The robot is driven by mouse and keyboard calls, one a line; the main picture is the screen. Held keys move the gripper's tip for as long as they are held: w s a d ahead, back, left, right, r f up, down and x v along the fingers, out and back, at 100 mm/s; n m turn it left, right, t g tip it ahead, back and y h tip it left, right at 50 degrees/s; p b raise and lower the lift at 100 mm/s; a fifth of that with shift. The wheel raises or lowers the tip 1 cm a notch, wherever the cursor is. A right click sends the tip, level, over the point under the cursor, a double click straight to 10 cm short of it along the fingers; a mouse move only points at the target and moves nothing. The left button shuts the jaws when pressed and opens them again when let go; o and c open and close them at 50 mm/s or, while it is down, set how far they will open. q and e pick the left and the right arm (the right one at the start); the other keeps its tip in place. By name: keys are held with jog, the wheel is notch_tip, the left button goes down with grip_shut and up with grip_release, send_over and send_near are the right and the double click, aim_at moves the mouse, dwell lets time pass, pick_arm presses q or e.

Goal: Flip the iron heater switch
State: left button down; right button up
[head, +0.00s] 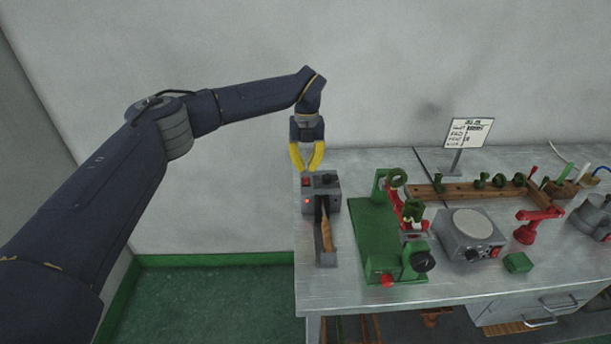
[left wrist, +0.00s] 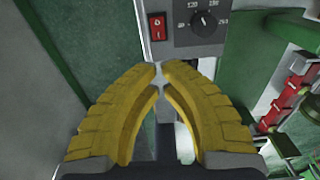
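The iron heater is a grey box (head: 328,190) at the left end of the table, with a dial (left wrist: 204,22) on its face. Its red rocker switch (left wrist: 158,27) also shows in the head view (head: 306,182). A small red lamp (head: 308,201) sits below the switch there. My left gripper (head: 306,170) points down at the box, close to the switch. In the left wrist view its yellow fingertips (left wrist: 160,72) come together with nothing between them, just below the switch in the picture. Contact with the box cannot be told. My right gripper is not in view.
An iron with a wooden handle (head: 328,237) lies in front of the heater. A green wax injector (head: 385,240) stands to the right. Further right are a grey hot plate (head: 472,238), a red tool (head: 537,226) and a wooden rack (head: 460,192). A sign (head: 468,133) stands behind.

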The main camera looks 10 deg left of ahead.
pick_arm(q)
notch_tip(320, 180, up, 8)
jog(key=shift+s, duration=0.45)
jog(key=shift+d, duration=0.1)
